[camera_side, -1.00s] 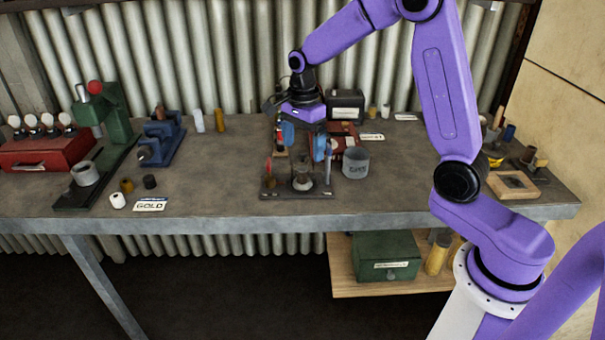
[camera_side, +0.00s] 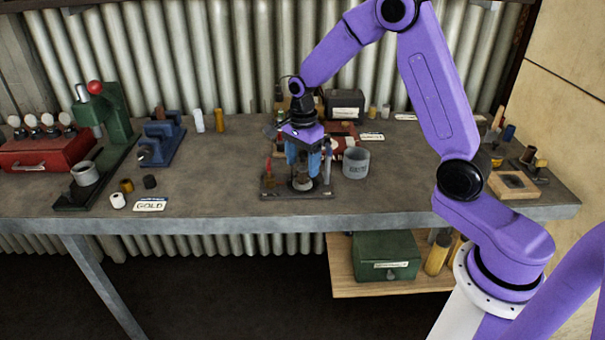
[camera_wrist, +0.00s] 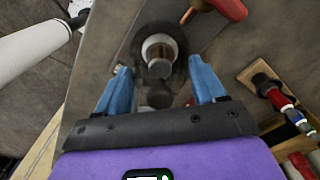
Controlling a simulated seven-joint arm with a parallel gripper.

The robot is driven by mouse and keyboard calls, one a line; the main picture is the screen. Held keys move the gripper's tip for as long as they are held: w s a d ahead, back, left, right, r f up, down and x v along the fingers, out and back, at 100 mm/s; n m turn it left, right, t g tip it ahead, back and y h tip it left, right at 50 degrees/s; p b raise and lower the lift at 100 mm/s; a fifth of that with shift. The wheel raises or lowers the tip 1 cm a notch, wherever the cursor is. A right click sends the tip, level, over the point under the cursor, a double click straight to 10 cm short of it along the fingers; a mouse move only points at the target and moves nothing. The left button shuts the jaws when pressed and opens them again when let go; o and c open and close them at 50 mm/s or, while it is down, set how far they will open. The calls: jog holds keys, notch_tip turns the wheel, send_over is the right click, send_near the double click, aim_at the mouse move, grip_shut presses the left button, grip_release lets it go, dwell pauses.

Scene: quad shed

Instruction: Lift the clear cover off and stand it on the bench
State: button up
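The clear cover (camera_wrist: 160,55) is hard to make out. A round, dark see-through outline surrounds a metal post with a pale collar in the wrist view. In the side view this spot is on the small dark base plate (camera_side: 270,196) on the bench, partly hidden by my fingers. My gripper (camera_wrist: 160,66) points down over it, its two blue fingers apart, one on each side of the round outline. I see no clear contact between fingers and cover. It also shows in the side view (camera_side: 303,176), low over the plate.
A grey cup (camera_side: 356,163) stands close to the right of the plate. A red-handled tool (camera_wrist: 230,8) is beside it. Behind are a red box (camera_side: 343,136) and a dark box (camera_side: 344,104). The bench (camera_side: 225,172) left of the plate is bare up to the GOLD card (camera_side: 150,204).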

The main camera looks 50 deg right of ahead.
jog(key=shift+c, duration=0.2)
notch_tip(320, 180, up, 18)
dwell(0.8)
jog(key=shift+r, duration=0.15)
notch_tip(320, 180, up, 5)
jog(key=s+d, duration=0.8)
jog(key=s, duration=0.6)
jog(key=shift+w+a+f, duration=0.1)
jog(key=shift+w+f, duration=0.05)
jog(key=shift+f, duration=5.75)
jog(key=shift+w+a+f, duration=0.1)
jog(key=shift+w+f, duration=0.05)
jog(key=shift+f, duration=5.7)
jog(key=shift+f, duration=0.25)
